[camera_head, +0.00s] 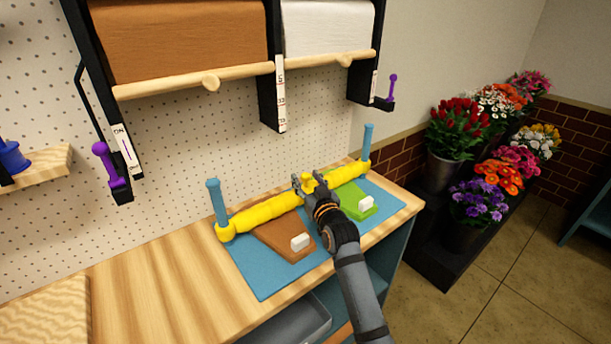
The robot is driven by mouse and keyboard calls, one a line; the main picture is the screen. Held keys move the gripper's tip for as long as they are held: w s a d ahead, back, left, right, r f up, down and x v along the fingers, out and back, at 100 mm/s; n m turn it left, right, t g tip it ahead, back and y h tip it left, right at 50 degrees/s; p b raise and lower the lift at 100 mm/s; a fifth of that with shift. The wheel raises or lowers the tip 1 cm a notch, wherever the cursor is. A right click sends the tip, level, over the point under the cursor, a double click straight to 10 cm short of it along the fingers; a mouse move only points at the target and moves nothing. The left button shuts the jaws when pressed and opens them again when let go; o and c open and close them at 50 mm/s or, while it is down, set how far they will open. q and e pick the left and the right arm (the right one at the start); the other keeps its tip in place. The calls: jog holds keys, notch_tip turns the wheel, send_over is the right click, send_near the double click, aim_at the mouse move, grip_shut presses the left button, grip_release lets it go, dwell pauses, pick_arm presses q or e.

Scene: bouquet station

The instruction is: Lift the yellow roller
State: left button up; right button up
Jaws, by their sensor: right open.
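The yellow roller (268,211) lies lengthwise across the back of a blue mat (262,277) on the wooden bench. A light blue upright handle stands at its left end (217,203) and another at its right end (367,142). My right gripper (309,183) is open at the roller's middle, by a yellow knob there. The fingers are close to the roller; whether they touch it I cannot tell. My wrist hides part of the roller and mat. My left gripper is not in view.
A brown board (283,236) and a green board (353,202), each with a white block, lie on the mat. Brown (180,40) and white (325,28) paper rolls hang above. Purple levers (108,163) flank them. Flower buckets (452,170) stand right. The bench's left part is mostly clear.

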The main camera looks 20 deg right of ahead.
jog(key=shift+w, duration=0.6)
jog(key=shift+c, duration=0.2)
jog(key=c, duration=0.5)
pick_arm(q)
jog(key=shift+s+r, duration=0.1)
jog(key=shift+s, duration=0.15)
pick_arm(e)
grip_shut()
jog(key=shift+r, duration=0.1)
